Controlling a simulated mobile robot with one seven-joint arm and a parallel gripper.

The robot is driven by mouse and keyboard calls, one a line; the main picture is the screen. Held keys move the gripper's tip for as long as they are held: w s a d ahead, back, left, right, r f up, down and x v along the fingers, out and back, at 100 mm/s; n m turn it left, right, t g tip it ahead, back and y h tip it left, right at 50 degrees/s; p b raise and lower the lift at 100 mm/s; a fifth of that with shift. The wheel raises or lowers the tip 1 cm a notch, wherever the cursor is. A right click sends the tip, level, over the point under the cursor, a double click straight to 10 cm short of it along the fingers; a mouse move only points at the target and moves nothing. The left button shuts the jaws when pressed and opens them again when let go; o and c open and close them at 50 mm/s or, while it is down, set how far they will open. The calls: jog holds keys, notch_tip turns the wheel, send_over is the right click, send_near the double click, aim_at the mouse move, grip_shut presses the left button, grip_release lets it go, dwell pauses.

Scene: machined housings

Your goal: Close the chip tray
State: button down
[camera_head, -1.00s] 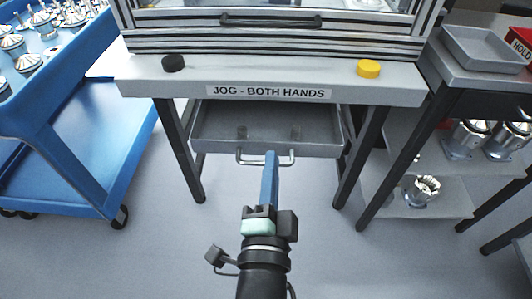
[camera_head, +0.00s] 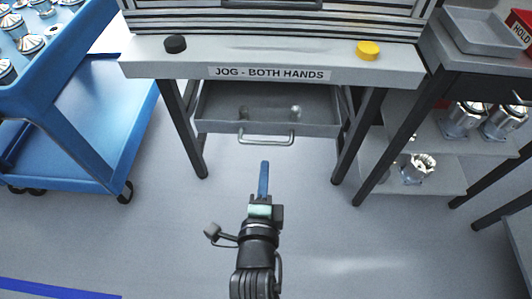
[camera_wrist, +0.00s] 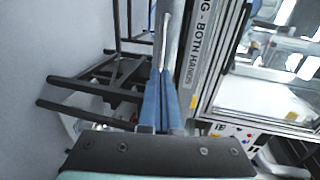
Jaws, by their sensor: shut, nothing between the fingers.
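The chip tray (camera_head: 218,127) is a grey drawer under the machine's front ledge. It is pulled out, with its open top and interior showing. Its pale bar handle (camera_head: 267,137) is on the front face. My gripper (camera_head: 264,165), with blue fingers, is shut and empty. In the head view its tips are just below the handle, with a strip of floor between them. In the wrist view the shut fingers (camera_wrist: 160,100) point toward the machine's underside; I cannot clearly tell the tray there.
The ledge (camera_head: 270,55) above the tray carries a black button (camera_head: 175,44) and a yellow button (camera_head: 368,50). Machine legs flank the tray. A blue cart (camera_head: 70,150) stands left, a shelf rack (camera_head: 440,178) with metal housings right. Floor in front is clear.

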jog(key=shift+x, duration=2.8)
